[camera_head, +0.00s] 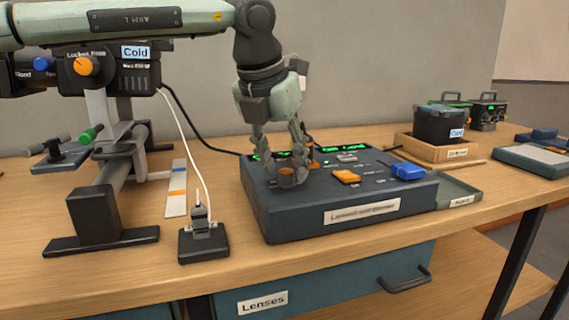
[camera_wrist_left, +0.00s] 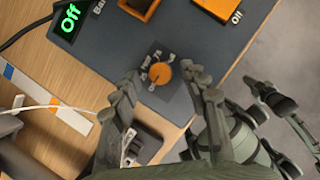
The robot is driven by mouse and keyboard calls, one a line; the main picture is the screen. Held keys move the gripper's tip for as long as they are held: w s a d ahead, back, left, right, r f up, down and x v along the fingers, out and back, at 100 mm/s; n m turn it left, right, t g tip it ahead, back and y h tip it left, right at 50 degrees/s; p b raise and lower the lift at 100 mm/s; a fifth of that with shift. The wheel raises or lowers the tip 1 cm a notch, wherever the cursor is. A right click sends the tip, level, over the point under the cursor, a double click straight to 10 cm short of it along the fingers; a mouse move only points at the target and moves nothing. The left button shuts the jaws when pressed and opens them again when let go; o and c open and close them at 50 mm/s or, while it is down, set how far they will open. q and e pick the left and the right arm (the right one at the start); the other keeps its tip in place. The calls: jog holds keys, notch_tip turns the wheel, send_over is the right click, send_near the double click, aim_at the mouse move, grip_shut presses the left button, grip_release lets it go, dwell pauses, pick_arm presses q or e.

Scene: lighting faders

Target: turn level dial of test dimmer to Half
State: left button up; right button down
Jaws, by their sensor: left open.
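The test dimmer is a dark blue-grey console (camera_head: 400,192) on the wooden table, its front label only partly legible. Its level dial, a round orange knob (camera_wrist_left: 160,72), sits near a corner of the top with small markings around it; it also shows under my gripper in the head view (camera_head: 287,176). A green display (camera_wrist_left: 70,20) reads Off. My left gripper (camera_head: 285,168) points down over the dial. In the left wrist view its open fingertips (camera_wrist_left: 164,82) lie on either side of the knob; contact cannot be told. Jointed parts of mine at right there may be my right gripper.
An orange switch (camera_head: 345,176) and a blue block (camera_head: 408,171) sit on the console. A black power socket (camera_head: 204,242) with a white cable and a lamp stand (camera_head: 98,215) are to its left. A green tray (camera_head: 460,190) is at its right.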

pick_arm(q)
jog(key=shift+w+d+f, duration=0.1)
jog(key=shift+w+f, duration=0.1)
jog(key=shift+f, duration=0.2)
jog(key=shift+c, duration=0.6)
grip_shut()
